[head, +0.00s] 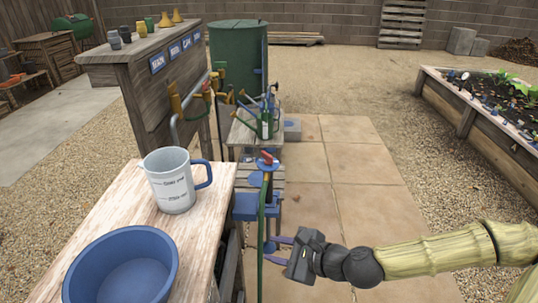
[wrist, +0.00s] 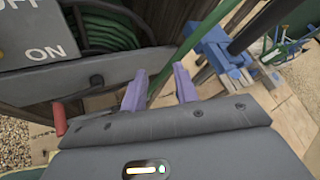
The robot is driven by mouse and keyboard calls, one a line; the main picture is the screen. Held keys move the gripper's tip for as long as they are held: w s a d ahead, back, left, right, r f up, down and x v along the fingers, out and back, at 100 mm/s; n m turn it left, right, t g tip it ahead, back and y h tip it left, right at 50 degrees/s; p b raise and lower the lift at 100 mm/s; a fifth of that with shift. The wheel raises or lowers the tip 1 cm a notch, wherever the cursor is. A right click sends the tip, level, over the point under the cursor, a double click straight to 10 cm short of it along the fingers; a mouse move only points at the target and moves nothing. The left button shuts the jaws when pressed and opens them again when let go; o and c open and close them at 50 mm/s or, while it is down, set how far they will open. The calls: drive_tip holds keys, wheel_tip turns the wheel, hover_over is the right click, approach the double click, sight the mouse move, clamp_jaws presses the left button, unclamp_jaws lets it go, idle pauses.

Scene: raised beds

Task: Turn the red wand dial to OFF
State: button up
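A dark upright wand stands in a blue holder (head: 247,207) at the side of the wooden bench. A red part (head: 267,157) with a blue disc below it tops the wand; its setting is too small to read. My gripper (head: 272,250) is below and slightly right of the holder, its purple fingers pointing left. In the wrist view my gripper (wrist: 160,84) has its fingers apart, with the green hose (wrist: 192,48) crossing between or just beyond them. A grey panel (wrist: 35,52) there reads ON, with a partly cut-off word above. A red lever-like piece (wrist: 60,119) is below the panel.
A white measuring mug (head: 170,185) and a blue bowl (head: 121,268) stand on the bench (head: 110,207). A slatted stand (head: 272,178) with bottles is behind the wand. Paving (head: 335,170) is open to the right, and a raised bed (head: 470,120) stands beyond.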

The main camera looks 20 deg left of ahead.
drive_tip(key=s+d+f+n+g+h, duration=0.3)
drive_tip(key=d+f+n+h, duration=0.5)
drive_tip(key=f, duration=0.3)
drive_tip(key=d+r+n+h, duration=0.1)
drive_tip(key=d+r+n, duration=0.1)
drive_tip(key=d, duration=0.4)
drive_tip(key=d+r+n+t+h, duration=0.1)
drive_tip(key=d+r+n+h, duration=0.1)
drive_tip(key=d, duration=0.4)
drive_tip(key=s+d+r+n+h, duration=0.1)
drive_tip(key=d+r+n, duration=0.2)
drive_tip(key=d+r, duration=0.2)
drive_tip(key=shift+d+r+n+t, duration=0.3)
drive_tip(key=shift+d+r+t, duration=0.1)
drive_tip(key=shift+d, duration=0.4)
drive_tip(key=shift+f, duration=0.1)
